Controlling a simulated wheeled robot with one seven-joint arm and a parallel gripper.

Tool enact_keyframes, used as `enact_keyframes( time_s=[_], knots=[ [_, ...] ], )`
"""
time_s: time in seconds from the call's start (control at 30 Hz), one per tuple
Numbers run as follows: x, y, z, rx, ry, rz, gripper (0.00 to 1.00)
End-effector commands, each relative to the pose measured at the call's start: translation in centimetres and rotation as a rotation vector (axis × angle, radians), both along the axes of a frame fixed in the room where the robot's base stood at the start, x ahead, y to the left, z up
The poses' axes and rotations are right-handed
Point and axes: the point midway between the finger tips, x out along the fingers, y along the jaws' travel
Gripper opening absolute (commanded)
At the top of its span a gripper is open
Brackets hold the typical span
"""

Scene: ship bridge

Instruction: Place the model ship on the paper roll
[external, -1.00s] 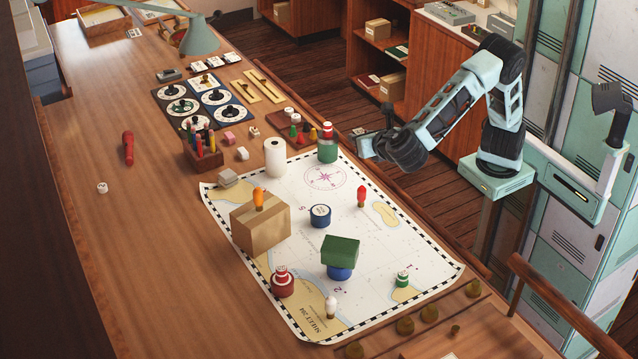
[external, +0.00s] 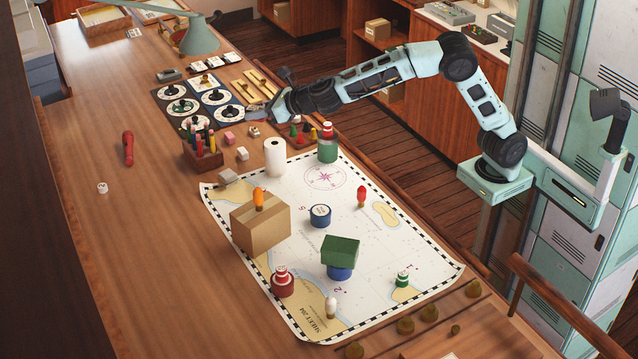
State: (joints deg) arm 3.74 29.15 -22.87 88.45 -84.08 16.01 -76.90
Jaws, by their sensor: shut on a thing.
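My gripper (external: 257,114) is over the far part of the desk, behind and slightly left of the roll, near the dial panel. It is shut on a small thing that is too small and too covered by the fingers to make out. I cannot pick out the model ship for certain anywhere in view. Nothing visible rests on top of the roll.
A green-based jar (external: 327,150) stands right of the roll. A pencil box (external: 203,152) and small blocks (external: 242,153) lie to its left. A cardboard box (external: 260,222) stands on the chart (external: 380,265) in front. The desk's left side is mostly clear.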

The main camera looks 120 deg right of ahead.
Motion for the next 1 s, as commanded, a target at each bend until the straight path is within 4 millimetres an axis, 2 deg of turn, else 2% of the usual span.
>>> enact_keyframes(
  time_s=[0.03,0.17,0.6,1.0],
  knots=[
    [0.0,-0.8,0.0,-0.002,0.000,0.023,0.05],
    [0.1,-2.0,0.2,-0.001,0.001,0.080,0.05],
    [0.1,-2.8,0.3,0.000,0.002,0.124,0.05],
    [-0.3,-4.4,0.5,0.005,-0.004,0.179,0.05]
  ],
)
